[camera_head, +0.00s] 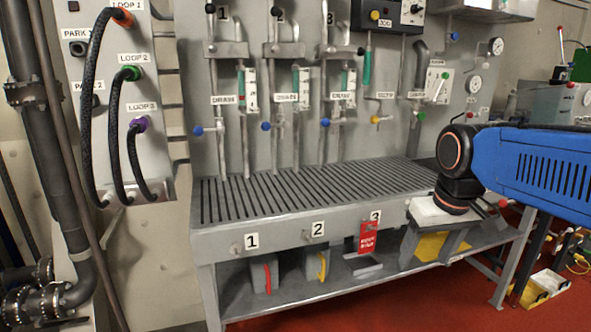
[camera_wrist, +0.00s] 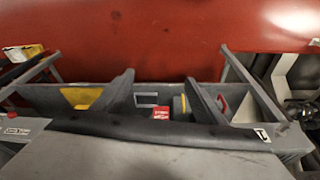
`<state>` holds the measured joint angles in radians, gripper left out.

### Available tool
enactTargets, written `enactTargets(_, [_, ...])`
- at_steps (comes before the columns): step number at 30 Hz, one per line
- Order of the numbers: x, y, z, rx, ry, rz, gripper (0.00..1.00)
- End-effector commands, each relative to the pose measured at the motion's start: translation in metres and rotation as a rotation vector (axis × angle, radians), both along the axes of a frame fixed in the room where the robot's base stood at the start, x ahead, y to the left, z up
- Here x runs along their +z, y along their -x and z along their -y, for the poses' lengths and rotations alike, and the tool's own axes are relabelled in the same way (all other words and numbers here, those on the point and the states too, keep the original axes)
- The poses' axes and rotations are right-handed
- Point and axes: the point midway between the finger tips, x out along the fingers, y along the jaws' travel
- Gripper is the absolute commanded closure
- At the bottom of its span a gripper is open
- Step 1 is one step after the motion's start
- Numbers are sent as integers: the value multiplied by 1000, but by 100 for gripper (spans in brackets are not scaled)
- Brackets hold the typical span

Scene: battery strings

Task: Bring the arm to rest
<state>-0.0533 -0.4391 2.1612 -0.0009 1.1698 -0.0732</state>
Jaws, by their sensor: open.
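My arm reaches in from the right of the head view, with a blue link (camera_head: 545,172) and a dark wrist joint (camera_head: 457,185). My gripper (camera_head: 430,254) hangs below it at the bench's front right edge, its two grey fingers pointing down. In the wrist view the fingers of my gripper (camera_wrist: 160,80) stand well apart with nothing held between them. The lower shelf and red floor show beyond them. I cannot tell whether the gripper touches the bench edge.
The slotted bench (camera_head: 300,190) stands in front of a panel of pipes and valves. A red tag (camera_head: 368,237) hangs at front position 3. A lower shelf (camera_head: 290,300) holds red and yellow handled items. Hoses (camera_head: 90,110) loop at the left. Red floor (camera_head: 420,305) is open in front.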

Motion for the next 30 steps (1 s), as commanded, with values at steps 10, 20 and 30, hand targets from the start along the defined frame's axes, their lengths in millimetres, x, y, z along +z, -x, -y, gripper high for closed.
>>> enactTargets(10, [-63,90,14,-80,-18,109,35])
enactTargets(20, [-102,127,18,-119,-28,163,35])
enactTargets(30, [-103,128,18,-120,-28,164,35])
